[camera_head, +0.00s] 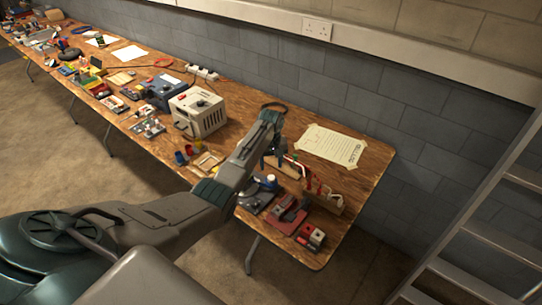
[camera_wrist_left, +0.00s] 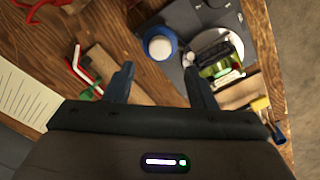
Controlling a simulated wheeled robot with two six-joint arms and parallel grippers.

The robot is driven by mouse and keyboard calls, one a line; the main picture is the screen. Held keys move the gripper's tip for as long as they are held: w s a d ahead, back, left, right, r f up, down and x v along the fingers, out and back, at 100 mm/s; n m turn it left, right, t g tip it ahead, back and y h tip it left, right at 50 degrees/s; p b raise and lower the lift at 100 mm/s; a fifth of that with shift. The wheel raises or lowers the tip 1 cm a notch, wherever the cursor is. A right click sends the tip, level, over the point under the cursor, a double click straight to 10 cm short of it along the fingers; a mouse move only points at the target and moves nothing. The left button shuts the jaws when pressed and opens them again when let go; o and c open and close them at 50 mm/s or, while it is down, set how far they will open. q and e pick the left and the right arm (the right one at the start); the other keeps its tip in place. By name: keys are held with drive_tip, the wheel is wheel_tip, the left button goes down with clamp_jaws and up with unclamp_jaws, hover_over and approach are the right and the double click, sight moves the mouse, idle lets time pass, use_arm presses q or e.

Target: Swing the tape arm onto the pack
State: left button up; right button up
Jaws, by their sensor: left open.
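My left gripper (camera_head: 274,156) is open and empty above the wooden bench; in the left wrist view (camera_wrist_left: 160,84) its two dark fingers stand wide apart over bare wood. A bent red and white bar (camera_wrist_left: 76,66) with a green end, which looks like the tape arm, lies left of the fingers by a wooden block (camera_wrist_left: 102,66). A small green and dark block, perhaps the pack (camera_wrist_left: 217,68), sits on a pale round disc right of the fingers. A blue and white round cap (camera_wrist_left: 160,44) stands between them, farther off, on a grey plate (camera_wrist_left: 190,20). My right gripper is not in view.
A pale paper sheet (camera_head: 331,146) lies near the wall. Red and grey fixtures (camera_head: 311,236) crowd the bench's front right corner. A beige power box (camera_head: 198,111) stands left of my arm. A ladder (camera_head: 480,245) stands at the right.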

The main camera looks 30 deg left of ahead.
sight(271, 177)
use_arm(q)
drive_tip(key=shift+r+b, duration=0.35)
drive_tip(key=shift+r, duration=1.85)
